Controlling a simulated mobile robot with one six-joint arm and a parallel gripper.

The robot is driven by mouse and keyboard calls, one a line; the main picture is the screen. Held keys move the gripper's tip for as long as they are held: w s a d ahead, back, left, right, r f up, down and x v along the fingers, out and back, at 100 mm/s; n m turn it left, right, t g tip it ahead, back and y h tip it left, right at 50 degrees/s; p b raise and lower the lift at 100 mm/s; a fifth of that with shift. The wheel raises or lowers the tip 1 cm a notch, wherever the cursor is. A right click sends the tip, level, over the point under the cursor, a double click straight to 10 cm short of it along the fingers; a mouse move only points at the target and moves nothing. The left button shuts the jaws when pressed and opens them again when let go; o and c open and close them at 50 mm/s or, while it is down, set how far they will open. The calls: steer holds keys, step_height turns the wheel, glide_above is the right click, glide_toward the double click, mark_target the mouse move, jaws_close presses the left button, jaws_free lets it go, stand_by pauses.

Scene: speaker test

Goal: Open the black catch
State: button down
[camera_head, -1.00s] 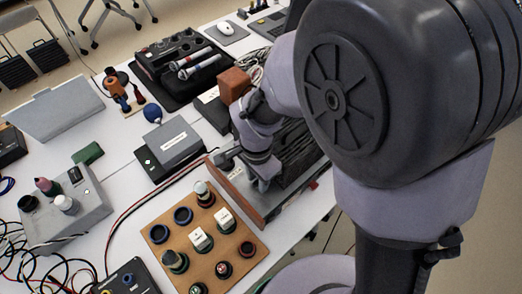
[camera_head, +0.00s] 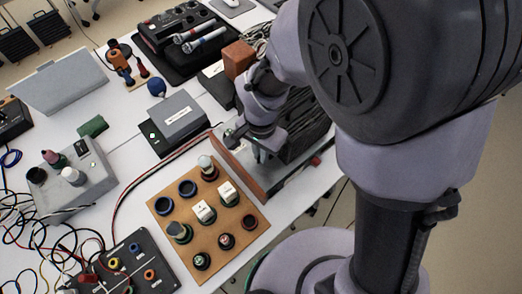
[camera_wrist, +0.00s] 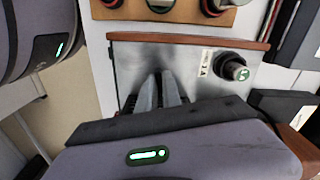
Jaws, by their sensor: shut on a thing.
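A wood-edged case with a grey metal panel (camera_wrist: 200,90) fills the middle of the wrist view. In the head view its wooden edge (camera_head: 236,168) shows beside my arm. My gripper (camera_wrist: 158,78) is at this panel, its two fingers close together and pointing at it. It also shows in the head view (camera_head: 259,155), partly hidden by my own arm. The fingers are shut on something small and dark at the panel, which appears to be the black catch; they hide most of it. A black knob (camera_wrist: 234,68) sits on the panel to the right of the fingers.
A wooden board (camera_head: 180,258) with several rings, bottles and white blocks lies close to the case. A grey box (camera_head: 183,118) stands behind it. A black panel with coloured sockets (camera_head: 125,262) and loose cables are at lower left. The table's edge runs along the right.

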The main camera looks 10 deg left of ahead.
steer(key=c, duration=1.5)
jaws_free()
step_height(320, 180, up, 18)
steer(key=p, duration=0.7)
steer(key=shift+f, duration=0.25)
steer(key=shift+d, duration=0.1)
